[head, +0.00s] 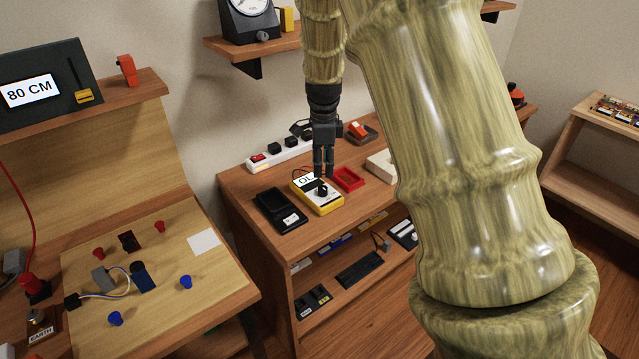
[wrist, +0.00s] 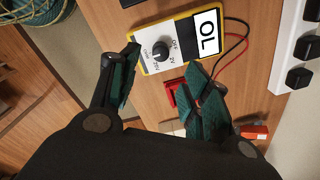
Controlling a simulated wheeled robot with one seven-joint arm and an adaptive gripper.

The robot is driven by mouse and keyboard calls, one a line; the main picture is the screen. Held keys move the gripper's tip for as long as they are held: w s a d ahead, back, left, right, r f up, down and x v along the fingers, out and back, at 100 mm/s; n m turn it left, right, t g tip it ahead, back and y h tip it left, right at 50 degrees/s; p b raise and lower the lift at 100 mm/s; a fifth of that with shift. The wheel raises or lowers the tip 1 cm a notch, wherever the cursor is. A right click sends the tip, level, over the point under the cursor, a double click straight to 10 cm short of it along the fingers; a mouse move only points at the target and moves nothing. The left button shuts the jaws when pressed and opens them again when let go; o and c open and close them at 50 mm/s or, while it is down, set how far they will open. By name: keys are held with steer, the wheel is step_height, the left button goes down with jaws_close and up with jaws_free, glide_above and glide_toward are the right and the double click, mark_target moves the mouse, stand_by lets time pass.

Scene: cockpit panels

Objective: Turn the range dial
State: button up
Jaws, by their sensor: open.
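A yellow-edged multimeter (head: 330,205) with a white face lies on the wooden bench, its screen reading "OL". Its black range dial (head: 321,190) sits on the face below the screen. In the wrist view the dial (wrist: 160,50) shows clearly, with printed range marks around it. My gripper (head: 323,174) points down just above the meter in the head view. In the wrist view my gripper (wrist: 160,88) has its two teal-padded fingers spread apart, with nothing between them. The dial appears beyond the fingertips, and I see no contact with it.
A red tray (head: 348,179) lies right of the meter and a black device (head: 280,209) left of it. A white power strip (head: 280,153) runs behind. Red and black leads (wrist: 240,45) leave the meter's screen end.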

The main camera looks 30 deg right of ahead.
mark_target(322, 188)
steer(key=f, duration=0.9)
steer(key=shift+w+d+p, duration=0.1)
steer(key=shift+w+p, duration=0.1)
steer(key=shift+p, duration=0.2)
steer(key=shift+c, duration=0.4)
jaws_close()
